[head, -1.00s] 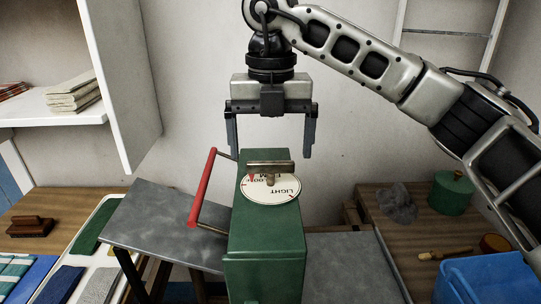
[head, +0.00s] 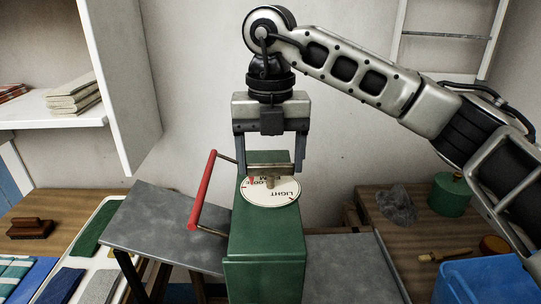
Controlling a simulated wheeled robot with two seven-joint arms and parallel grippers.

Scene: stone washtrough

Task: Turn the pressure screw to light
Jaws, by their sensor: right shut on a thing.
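The pressure screw's bar handle (head: 268,169) sits on top of a green machine box (head: 265,245). A round white dial (head: 283,194) lies under the bar, with "LIGHT" on its right part and "LOOSE" on its left; the middle word is partly hidden. A small red pointer mark shows at the bar's left end. My right gripper (head: 271,165) points straight down and is shut on the bar, one finger at each end. My left gripper is not in view.
A red handle (head: 202,190) sticks out left of the green box. Grey metal plates (head: 165,225) flank the box. A blue bin (head: 488,280), a green canister (head: 447,190) and a grey cloth (head: 397,204) are on the right. A white cabinet door stands upper left.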

